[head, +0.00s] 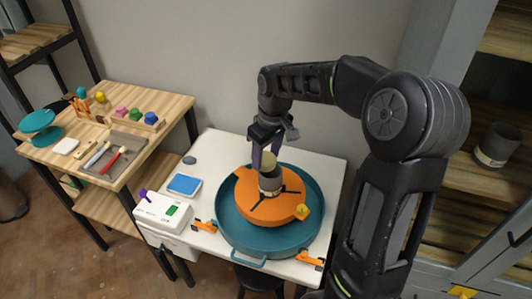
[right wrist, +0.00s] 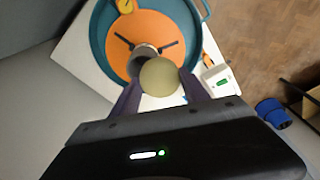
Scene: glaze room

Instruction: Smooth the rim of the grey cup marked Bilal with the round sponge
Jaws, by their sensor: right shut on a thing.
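A grey cup (head: 268,186) with a pale band stands upright at the middle of the orange wheel head (head: 292,203), which sits in a teal basin (head: 233,243). No name is readable on it. My right gripper (head: 266,155) is over the cup, its purple fingers shut on the pale yellow round sponge (head: 270,160). The sponge is at or just above the rim; I cannot tell whether they touch. In the right wrist view, the sponge (right wrist: 163,82) hides part of the cup (right wrist: 142,55). My left gripper is out of view.
A white control box (head: 163,211) and a blue pad (head: 184,184) lie left of the basin. A wooden table (head: 150,140) at the left holds tools and coloured pieces. Another dark grey cup (head: 497,141) stands on the right shelf.

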